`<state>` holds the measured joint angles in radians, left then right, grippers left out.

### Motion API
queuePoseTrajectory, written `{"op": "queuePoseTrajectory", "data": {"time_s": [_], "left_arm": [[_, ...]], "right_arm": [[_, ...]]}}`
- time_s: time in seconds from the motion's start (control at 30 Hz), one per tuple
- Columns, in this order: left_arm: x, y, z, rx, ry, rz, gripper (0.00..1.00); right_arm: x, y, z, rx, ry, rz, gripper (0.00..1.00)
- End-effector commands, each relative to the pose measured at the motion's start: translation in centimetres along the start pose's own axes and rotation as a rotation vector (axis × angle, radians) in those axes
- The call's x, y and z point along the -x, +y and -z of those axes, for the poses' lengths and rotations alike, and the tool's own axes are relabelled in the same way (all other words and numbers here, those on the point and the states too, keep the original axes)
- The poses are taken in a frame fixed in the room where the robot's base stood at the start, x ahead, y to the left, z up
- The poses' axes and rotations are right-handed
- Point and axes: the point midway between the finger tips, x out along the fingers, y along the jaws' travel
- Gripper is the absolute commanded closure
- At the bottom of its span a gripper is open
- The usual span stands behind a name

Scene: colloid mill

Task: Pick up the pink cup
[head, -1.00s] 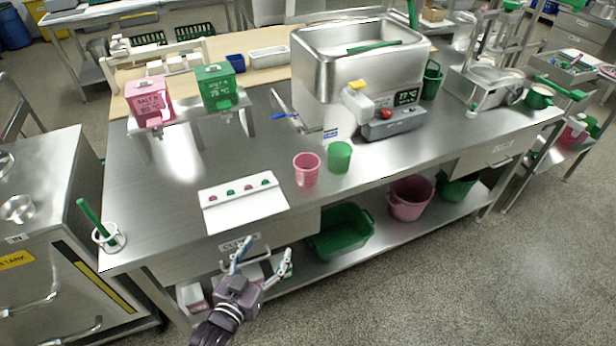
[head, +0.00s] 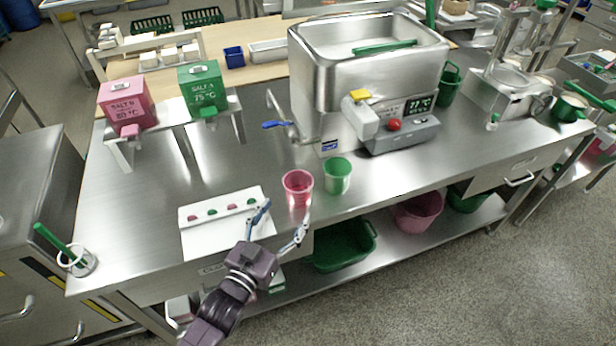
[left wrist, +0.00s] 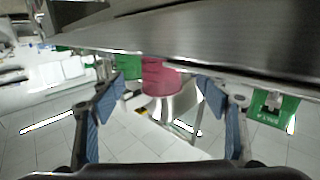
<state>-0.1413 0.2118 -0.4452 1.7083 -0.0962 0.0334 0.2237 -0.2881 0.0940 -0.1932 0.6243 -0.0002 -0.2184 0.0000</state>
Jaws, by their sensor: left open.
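The pink cup (head: 298,190) stands upright on the steel table near its front edge. The green cup (head: 338,176) stands close to its right. My left gripper (head: 283,222) is open, in front of and slightly left of the pink cup, with its fingertips pointing towards it. In the left wrist view, which looks upside down, the pink cup (left wrist: 160,77) shows between the two blue-padded fingers (left wrist: 162,90), beyond the tips. The green cup (left wrist: 131,68) is partly hidden beside it there. No contact with the cup shows. My right gripper is not in view.
Pink (head: 127,103) and green (head: 203,87) salt boxes stand on racks at left.

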Motion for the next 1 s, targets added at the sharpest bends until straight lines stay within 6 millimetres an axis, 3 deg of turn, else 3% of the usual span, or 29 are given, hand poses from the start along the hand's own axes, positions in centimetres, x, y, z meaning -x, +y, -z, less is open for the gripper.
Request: {"op": "queuePoseTrajectory", "data": {"time_s": [0.47,0.73,1.0], "left_arm": [[-4.2,-0.1,-0.6,-0.001,0.002,0.0,0.31],[-7.4,-0.1,-0.7,0.0,0.001,-0.001,0.31],[-7.8,-0.1,-0.4,0.0,-0.001,0.0,0.31]], "right_arm": [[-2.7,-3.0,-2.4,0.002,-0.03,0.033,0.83],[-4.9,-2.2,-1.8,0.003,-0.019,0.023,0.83],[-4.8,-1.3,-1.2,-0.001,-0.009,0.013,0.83]]}}
